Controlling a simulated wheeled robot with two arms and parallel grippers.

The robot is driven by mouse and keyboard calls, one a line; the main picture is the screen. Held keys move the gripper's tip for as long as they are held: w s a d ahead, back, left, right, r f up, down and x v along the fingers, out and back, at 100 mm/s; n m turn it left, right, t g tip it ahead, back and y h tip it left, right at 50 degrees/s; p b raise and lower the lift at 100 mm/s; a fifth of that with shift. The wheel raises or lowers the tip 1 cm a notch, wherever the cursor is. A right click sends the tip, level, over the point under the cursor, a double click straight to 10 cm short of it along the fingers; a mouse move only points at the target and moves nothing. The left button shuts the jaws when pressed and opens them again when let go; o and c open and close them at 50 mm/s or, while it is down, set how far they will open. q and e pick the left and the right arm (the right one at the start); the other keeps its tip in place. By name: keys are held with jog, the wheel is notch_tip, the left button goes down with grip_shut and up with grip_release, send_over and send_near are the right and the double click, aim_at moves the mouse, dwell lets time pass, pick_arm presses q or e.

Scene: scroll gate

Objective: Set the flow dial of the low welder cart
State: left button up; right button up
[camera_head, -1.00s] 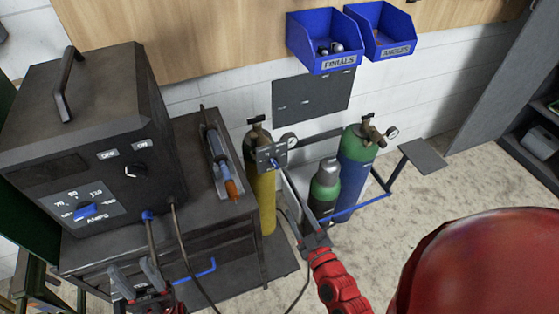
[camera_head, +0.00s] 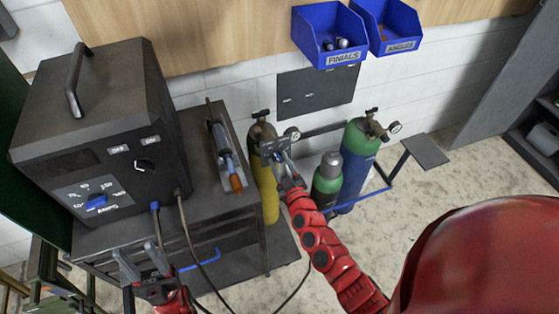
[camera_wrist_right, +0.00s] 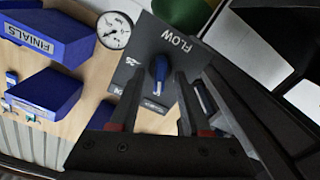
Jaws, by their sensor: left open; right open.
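The welder cart (camera_head: 214,208) stands left of centre in the head view, with the welder box on top. The flow dial (camera_wrist_right: 160,75) is a blue lever knob on a dark plate marked FLOW (camera_wrist_right: 174,41). In the head view that plate (camera_head: 271,147) sits in front of the gas cylinders. My right gripper (camera_wrist_right: 158,84) is open, with its fingers on either side of the blue knob; I cannot tell whether they touch it. In the head view the right gripper (camera_head: 284,166) is right at the plate. My left gripper (camera_head: 139,255) is open and empty, in front of the cart.
The welder box (camera_head: 103,130) has a blue AMPS knob (camera_head: 96,201). A yellow cylinder (camera_head: 267,192) and green cylinders stand right of the cart. A round gauge (camera_wrist_right: 114,30) is beside the plate. Blue bins FINIALS (camera_head: 330,37) and ANGLES hang above. Cables hang at the cart's front.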

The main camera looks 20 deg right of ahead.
jog(key=shift+w, duration=0.2)
grip_shut()
